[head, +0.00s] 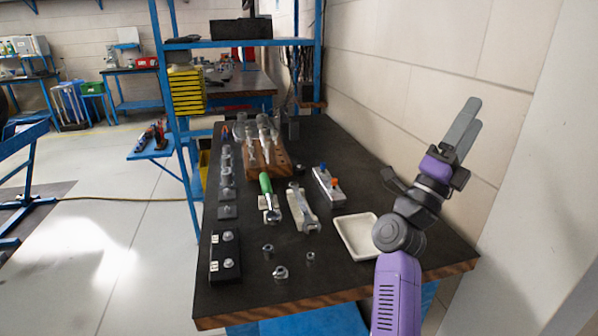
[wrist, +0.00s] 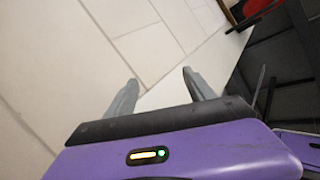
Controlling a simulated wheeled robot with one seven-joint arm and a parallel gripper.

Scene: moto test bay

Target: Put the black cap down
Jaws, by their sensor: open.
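My gripper (head: 472,113) is raised at the right, in front of the pale wall and above the table's right side. It also shows in the wrist view (wrist: 159,79), with its two grey fingers apart and nothing between them. I cannot pick out a black cap with certainty. A small dark round piece (head: 299,170) stands on the dark table (head: 350,284) behind the grey metal part, well away from my gripper; it is too small to identify.
A white tray (head: 345,235) lies beside my arm. Loose nuts (head: 280,272) lie near the front. A green-handled tool (head: 266,184), a wooden rack (head: 280,171), and a black block (head: 215,264) are to the left.

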